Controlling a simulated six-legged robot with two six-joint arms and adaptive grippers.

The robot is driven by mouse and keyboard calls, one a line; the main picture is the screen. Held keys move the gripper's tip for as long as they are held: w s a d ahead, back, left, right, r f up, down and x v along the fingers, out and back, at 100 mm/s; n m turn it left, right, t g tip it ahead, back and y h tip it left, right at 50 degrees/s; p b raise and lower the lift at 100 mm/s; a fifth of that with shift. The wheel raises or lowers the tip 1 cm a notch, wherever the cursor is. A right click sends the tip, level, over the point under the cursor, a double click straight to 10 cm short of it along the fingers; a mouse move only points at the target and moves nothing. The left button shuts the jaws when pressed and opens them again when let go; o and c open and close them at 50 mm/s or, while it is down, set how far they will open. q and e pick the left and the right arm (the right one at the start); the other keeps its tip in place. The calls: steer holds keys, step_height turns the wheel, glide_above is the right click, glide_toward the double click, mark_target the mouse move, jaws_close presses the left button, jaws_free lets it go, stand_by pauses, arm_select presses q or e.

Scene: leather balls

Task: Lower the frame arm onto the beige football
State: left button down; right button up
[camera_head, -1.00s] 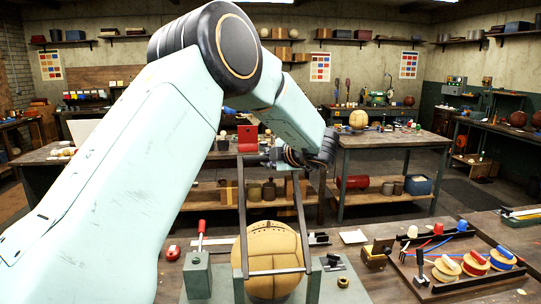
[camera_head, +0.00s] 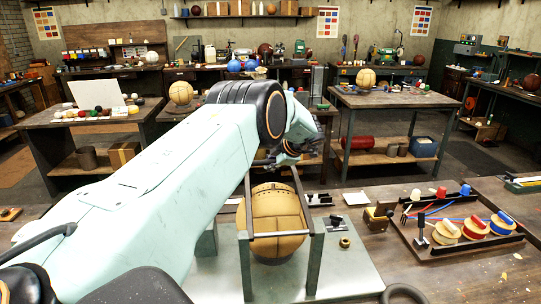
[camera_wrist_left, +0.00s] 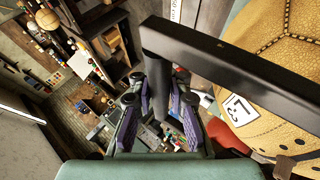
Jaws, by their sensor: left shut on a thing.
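The beige football (camera_head: 277,215) sits on a grey plate between two upright posts. It also shows at the right of the left wrist view (camera_wrist_left: 285,75), with a white label. The dark frame arm (camera_head: 281,234) has a crossbar in front of the ball and side bars rising back beside it. My left gripper (camera_head: 287,158) is behind the ball at the frame's far end, partly hidden by my arm. In the left wrist view its purple-padded fingers (camera_wrist_left: 157,115) are shut on the frame arm (camera_wrist_left: 235,72). Contact between frame and ball cannot be told. My right gripper is out of view.
A dark tray (camera_head: 430,250) with spools and coloured wires lies to the right on the bench. A brass-coloured block (camera_head: 378,217) stands between tray and fixture. The plate's front right (camera_head: 350,272) is clear. Another bench (camera_head: 395,98) stands behind.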

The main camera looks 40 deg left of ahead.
arm_select(q)
steer(key=f, duration=0.1)
steer(key=f+b, duration=0.1)
steer(key=f+h, duration=0.1)
steer(key=shift+s+d+g+b, duration=0.2)
steer(key=shift+s+g+b, duration=0.1)
steer(key=shift+b, duration=0.1)
steer(key=c, duration=1.3)
jaws_free()
steer(key=shift+w+d+r, duration=0.1)
steer(key=shift+d+r, duration=0.05)
steer(key=shift+r, duration=0.15)
steer(key=shift+r, duration=0.1)
steer(key=v, duration=1.1)
steer(key=shift+d+r, duration=0.2)
steer(key=shift+r, duration=0.1)
